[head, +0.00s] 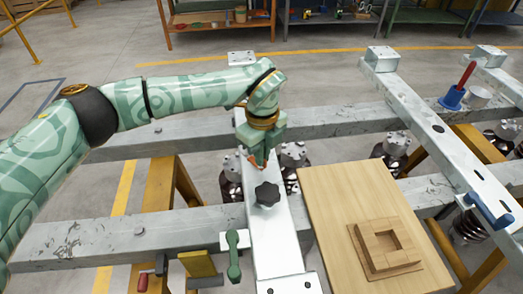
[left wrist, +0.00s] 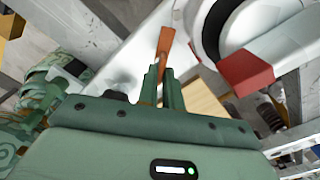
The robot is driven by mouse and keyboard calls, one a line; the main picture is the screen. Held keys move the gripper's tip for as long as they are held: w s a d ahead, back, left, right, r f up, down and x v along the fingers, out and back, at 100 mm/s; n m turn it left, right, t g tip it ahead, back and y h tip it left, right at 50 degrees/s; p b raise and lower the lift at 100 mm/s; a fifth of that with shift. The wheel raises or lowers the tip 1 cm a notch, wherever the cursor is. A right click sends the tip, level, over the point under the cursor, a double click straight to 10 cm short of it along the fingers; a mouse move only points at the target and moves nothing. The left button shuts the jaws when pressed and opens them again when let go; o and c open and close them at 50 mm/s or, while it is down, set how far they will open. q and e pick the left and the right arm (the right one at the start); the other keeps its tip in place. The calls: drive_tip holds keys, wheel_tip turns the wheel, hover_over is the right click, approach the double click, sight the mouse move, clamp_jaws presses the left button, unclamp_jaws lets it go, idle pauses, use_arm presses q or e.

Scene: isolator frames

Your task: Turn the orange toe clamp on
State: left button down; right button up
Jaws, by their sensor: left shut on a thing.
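My left gripper (head: 257,155) is over the silver crossbar in the head view, pointing down. In the left wrist view its two green fingers (left wrist: 163,88) are close together on a narrow orange handle (left wrist: 165,45), which I take to be the orange toe clamp's. The handle sticks out beyond the fingertips. In the head view only a little orange (head: 241,151) shows beside the gripper; the rest of the clamp is hidden behind the gripper and arm. My right gripper is not in view.
A black star knob (head: 267,194) stands on the crossbar just in front of the gripper. A green handle (head: 233,256) is nearer. A wooden board (head: 335,215) with a square wooden frame (head: 387,246) lies to the right. A red-handled blue tool (head: 453,97) stands at the far right.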

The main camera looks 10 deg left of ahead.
use_arm(q)
drive_tip(key=m+p, duration=0.1)
drive_tip(key=m, duration=0.1)
drive_tip(key=m+p, duration=0.2)
drive_tip(key=shift+r, duration=0.3)
drive_tip(key=shift+f+m+p, duration=0.2)
drive_tip(key=shift+m+p, duration=0.85)
drive_tip(key=shift+m, duration=0.45)
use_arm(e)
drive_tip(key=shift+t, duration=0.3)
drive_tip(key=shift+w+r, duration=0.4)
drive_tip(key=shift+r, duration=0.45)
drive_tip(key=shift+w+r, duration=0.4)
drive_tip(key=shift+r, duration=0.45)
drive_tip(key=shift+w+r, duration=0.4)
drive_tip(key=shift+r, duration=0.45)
use_arm(q)
drive_tip(key=shift+s, duration=0.1)
drive_tip(key=c, duration=1.6)
unclamp_jaws()
drive_tip(key=shift+o, duration=0.2)
wheel_tip(320, 180, up, 16)
drive_tip(key=p, duration=0.4)
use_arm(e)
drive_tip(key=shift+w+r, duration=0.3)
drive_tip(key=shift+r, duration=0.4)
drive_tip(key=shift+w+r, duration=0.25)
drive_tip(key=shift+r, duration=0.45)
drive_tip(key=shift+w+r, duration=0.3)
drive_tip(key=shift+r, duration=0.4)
